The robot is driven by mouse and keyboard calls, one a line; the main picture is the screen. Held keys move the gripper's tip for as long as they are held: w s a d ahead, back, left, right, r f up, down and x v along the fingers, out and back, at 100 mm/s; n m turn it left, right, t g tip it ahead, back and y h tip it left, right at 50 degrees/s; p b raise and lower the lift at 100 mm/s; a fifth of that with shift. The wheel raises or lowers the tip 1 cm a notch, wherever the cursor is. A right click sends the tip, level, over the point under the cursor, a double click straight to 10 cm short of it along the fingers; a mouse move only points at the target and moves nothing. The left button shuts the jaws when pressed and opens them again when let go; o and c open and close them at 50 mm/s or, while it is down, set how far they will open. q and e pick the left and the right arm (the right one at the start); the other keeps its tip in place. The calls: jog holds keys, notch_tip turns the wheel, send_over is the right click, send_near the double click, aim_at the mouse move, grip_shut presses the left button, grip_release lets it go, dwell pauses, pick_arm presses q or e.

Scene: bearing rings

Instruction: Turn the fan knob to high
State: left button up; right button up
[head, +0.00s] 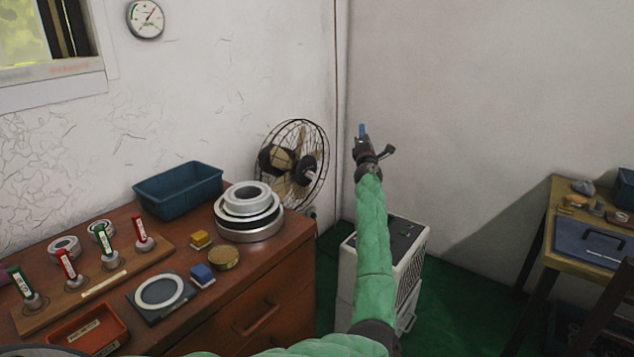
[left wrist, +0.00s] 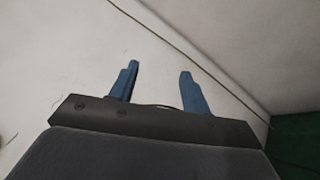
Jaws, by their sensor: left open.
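A fan (head: 293,165) with a round wire cage stands at the back right end of the wooden cabinet, near the wall corner. The fan is not in that view. My right gripper is not in view.
The wooden cabinet (head: 262,278) holds stacked bearing rings (head: 248,207), a blue bin (head: 178,190) and several small tools. A pale boxy unit (head: 346,270) stands on the green floor, partly behind my left arm. A workbench (head: 566,232) is at the right.

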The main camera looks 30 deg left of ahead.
pick_arm(q)
jog(key=s+a+f+n+g+y, duration=0.3)
jog(key=a+f+n+g+y, duration=0.25)
jog(key=f+n+g, duration=0.6)
jog(key=n+g+y, duration=0.2)
jog(key=n+g, duration=0.4)
jog(key=n, duration=0.5)
send_near(313, 177)
jog(key=shift+h, duration=0.25)
jog(key=shift+w+a+r, duration=0.1)
jog(key=shift+w+a, duration=0.05)
jog(key=shift+a, duration=1.2)
jog(key=shift+w+a+r, duration=0.1)
jog(key=shift+a, duration=1.25)
jog(key=shift+w+a+r, duration=0.1)
jog(key=shift+w+a, duration=0.05)
jog(key=shift+a, duration=1.25)
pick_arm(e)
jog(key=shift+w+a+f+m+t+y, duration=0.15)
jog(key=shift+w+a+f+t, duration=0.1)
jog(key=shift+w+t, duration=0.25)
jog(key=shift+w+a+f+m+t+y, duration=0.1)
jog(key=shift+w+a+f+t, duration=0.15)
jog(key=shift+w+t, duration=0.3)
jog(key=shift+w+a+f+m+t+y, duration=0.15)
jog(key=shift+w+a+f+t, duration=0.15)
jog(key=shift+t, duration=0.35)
